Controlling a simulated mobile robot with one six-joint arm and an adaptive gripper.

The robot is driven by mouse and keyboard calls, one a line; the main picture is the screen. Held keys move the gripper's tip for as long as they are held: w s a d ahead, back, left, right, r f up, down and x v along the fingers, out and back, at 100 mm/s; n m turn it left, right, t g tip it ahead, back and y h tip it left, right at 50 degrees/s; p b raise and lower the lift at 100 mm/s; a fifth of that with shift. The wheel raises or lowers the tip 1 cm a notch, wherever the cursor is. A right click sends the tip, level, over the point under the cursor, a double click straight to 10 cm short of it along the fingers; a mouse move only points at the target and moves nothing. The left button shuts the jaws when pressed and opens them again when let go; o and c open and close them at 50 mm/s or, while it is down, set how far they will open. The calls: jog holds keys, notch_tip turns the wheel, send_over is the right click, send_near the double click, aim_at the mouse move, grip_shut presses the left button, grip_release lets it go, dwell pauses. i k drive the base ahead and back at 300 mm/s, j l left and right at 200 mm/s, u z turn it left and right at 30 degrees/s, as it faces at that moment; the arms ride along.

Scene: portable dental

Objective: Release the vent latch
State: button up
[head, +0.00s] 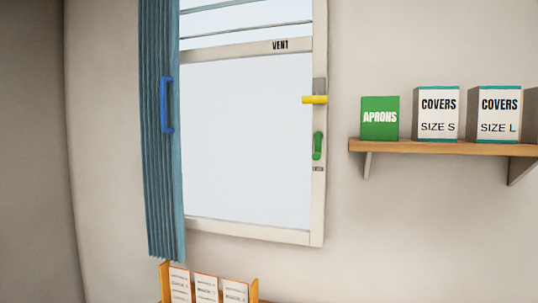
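A yellow handle (314,99) lies level on a grey plate on the right side of the frame. A green handle (317,146) hangs below it on the same side, over a small label too small to read for sure. I cannot tell for certain which handle is the vent latch. My gripper is not in view.
A blue pleated curtain (160,200) with a blue pull (166,104) hangs at the window's left. A wooden shelf (440,147) on the right holds a green APRONS box (380,118) and white COVERS boxes (438,114). An orange rack (252,290) with cards stands below.

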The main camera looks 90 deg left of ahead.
aim_at(318, 136)
jog(key=u, duration=0.45)
jog(key=j+u, duration=0.15)
jog(key=u, duration=0.3)
jog(key=j+u, duration=0.15)
jog(key=u, duration=0.3)
jog(key=j+u, duration=0.1)
jog(key=u, duration=0.35)
jog(key=j+u, duration=0.1)
jog(key=u, duration=0.35)
jog(key=j+u, duration=0.1)
jog(key=j, duration=0.15)
jog(key=i+j+u, duration=0.1)
jog(key=j, duration=0.15)
